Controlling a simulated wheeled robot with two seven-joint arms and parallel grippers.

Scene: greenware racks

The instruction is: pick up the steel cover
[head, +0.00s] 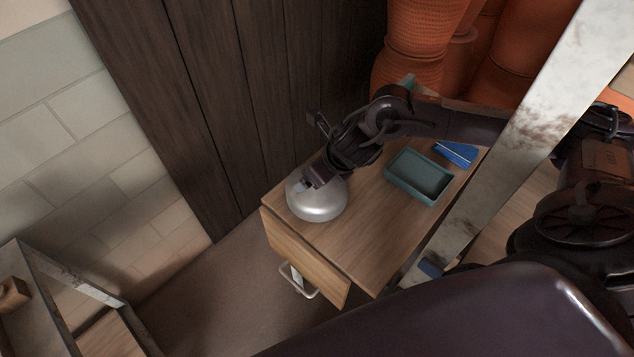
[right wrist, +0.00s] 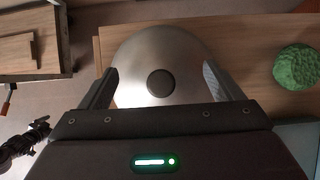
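The steel cover (head: 318,203) is a rounded silver dome on the near left corner of a wooden cabinet top. It also shows in the right wrist view (right wrist: 160,45), with a dark round knob (right wrist: 161,84) at its middle. My right gripper (head: 308,181) is right over the cover. In the right wrist view my right gripper (right wrist: 160,72) is open, with one finger on each side of the knob and wide gaps between. I cannot tell whether the fingers touch the dome. My left gripper is not in view.
The wooden cabinet top (head: 345,245) carries a teal tray (head: 408,193) and a blue object (head: 456,153) to the right of the cover. A bumpy green object (right wrist: 297,67) lies right of the cover in the wrist view. A metal post (head: 500,150) stands in front of the arm.

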